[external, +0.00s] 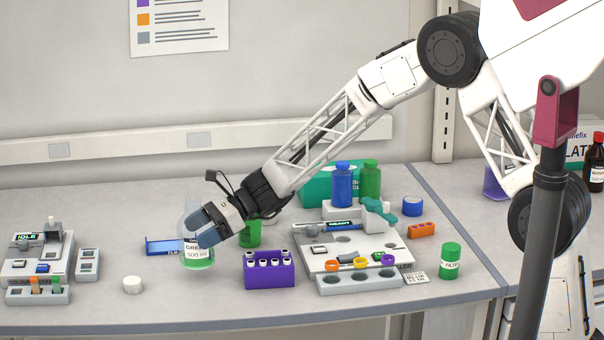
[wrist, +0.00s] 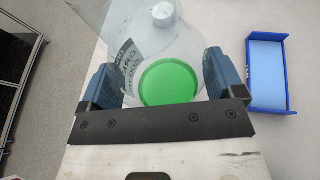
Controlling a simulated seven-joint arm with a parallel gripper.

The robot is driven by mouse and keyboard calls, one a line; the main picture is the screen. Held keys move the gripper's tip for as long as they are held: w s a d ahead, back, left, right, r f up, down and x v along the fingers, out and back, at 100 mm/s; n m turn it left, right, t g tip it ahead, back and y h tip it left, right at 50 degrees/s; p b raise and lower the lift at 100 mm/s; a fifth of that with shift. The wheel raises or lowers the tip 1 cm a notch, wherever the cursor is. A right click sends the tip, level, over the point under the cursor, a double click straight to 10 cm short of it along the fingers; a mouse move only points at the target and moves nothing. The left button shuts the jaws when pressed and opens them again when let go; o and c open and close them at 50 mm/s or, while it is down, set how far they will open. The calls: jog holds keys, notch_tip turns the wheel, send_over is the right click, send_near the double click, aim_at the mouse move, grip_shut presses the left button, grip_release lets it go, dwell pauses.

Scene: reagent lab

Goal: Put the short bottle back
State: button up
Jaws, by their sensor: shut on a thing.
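A clear bottle (external: 197,250) with green liquid at its bottom and a label reading GREEN and 500 ml stands upright at the left centre of the bench. My gripper (external: 208,232) is shut on this bottle, with fingers on both sides of its body. In the wrist view the bottle (wrist: 165,82) sits between the two blue fingers, its green liquid showing as a disc. I cannot tell whether its base touches the bench. A blue bottle (external: 343,187) and a green bottle (external: 370,182) stand on a white stand at the back.
A white cap (external: 132,285) is in front left, a purple rack (external: 269,271) to the right. A green container (external: 250,233) stands behind my gripper.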

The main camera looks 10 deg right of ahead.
jog(key=shift+f, duration=1.85)
jog(key=shift+f, duration=0.15)
jog(key=o, duration=0.8)
jog(key=shift+o, duration=0.2)
jog(key=shift+d, duration=0.1)
jog(key=v, duration=1.2)
